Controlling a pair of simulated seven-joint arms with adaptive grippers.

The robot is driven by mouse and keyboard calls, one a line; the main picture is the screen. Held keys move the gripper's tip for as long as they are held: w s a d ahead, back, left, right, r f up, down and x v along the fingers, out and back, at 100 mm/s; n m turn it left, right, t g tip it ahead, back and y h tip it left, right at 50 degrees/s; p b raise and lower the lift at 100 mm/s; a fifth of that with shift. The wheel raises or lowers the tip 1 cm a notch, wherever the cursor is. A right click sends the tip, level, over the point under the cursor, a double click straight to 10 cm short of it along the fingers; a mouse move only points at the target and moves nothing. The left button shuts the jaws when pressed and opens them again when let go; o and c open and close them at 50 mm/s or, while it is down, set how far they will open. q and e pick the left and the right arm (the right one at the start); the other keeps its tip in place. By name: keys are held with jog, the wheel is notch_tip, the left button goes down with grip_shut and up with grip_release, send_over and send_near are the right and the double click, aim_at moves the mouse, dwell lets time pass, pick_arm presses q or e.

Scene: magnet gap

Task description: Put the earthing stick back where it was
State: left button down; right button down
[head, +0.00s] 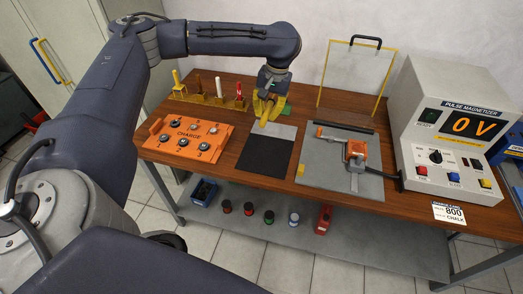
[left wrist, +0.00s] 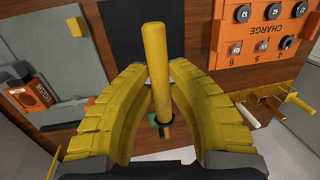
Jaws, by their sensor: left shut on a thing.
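My left gripper (head: 268,102) is shut on a yellow stick (left wrist: 155,60), which appears to be the earthing stick. In the left wrist view the gripper's yellow fingers (left wrist: 158,72) close around it, with a dark ring and a small green part (left wrist: 154,120) lower down. In the head view the stick (head: 266,116) slants down, above or at the back edge of the black mat; I cannot tell if it touches. A yellow rack (head: 205,99) at the back left holds a yellow-handled tool, a brown one, a white one and a red one. My right gripper is not in view.
The orange CHARGE board (head: 188,136) lies at the left and the black mat (head: 265,156) at the middle. Right of it is a grey plate (head: 313,171) with an orange device (head: 355,150). A clear framed screen (head: 357,75) and the pulse magnetizer (head: 445,130), reading 0 V, stand further right.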

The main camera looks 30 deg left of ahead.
aim_at(265, 155)
pick_arm(q)
notch_tip(265, 155, down, 19)
jog(key=shift+r, duration=0.15)
dwell(0.5)
jog(key=c, duration=1.4)
grip_release()
jog(key=shift+o, duration=0.2)
notch_tip(265, 155, up, 12)
jog(key=w+d, duration=0.1)
jog(key=shift+d, duration=0.3)
